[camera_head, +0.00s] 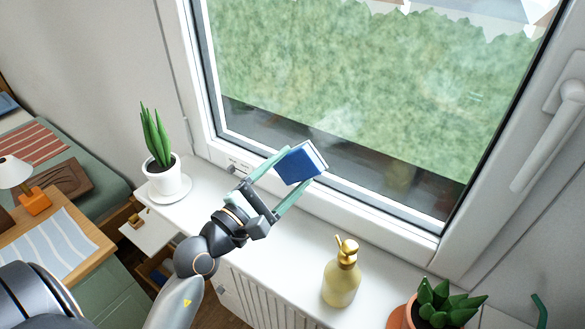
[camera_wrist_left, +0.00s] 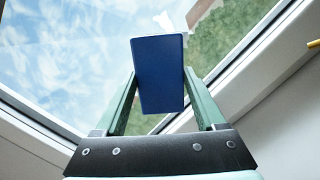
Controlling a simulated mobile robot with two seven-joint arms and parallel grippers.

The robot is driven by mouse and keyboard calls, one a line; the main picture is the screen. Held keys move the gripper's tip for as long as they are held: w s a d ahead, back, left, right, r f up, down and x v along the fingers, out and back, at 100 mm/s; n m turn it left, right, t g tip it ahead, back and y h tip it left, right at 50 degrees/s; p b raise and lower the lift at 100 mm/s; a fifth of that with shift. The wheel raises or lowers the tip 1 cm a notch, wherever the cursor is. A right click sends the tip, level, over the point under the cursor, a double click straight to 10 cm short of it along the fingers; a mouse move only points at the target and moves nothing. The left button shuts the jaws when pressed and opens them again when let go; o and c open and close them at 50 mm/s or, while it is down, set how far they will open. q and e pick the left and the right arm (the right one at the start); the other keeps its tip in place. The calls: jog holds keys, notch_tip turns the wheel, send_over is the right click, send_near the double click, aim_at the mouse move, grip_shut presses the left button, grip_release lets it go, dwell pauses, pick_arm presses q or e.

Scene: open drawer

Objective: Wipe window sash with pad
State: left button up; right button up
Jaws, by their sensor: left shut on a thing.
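The pad (camera_head: 300,163) is a blue block with a white layer on its far side. My left gripper (camera_head: 287,172) is shut on the pad, with one green finger on each side of it. The pad is in front of the lower left part of the window sash (camera_head: 335,196). I cannot tell whether it touches the glass or frame. In the left wrist view the pad (camera_wrist_left: 158,75) sits between the fingertips, with the glass and white sash frame (camera_wrist_left: 245,75) behind it. My right gripper is not in view.
On the white sill (camera_head: 285,225) stand a potted plant (camera_head: 164,180) at left, a soap dispenser with a gold pump (camera_head: 341,280) at front centre, and a succulent in a terracotta pot (camera_head: 437,308) at right. A window handle (camera_head: 550,135) juts out at right.

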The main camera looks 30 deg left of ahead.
pick_arm(q)
jog(key=shift+s, duration=0.1)
jog(key=shift+v, duration=0.75)
jog(key=shift+s+r+b, duration=0.1)
jog(key=shift+s+b, duration=0.25)
jog(key=shift+s, duration=0.3)
jog(key=shift+d, duration=0.1)
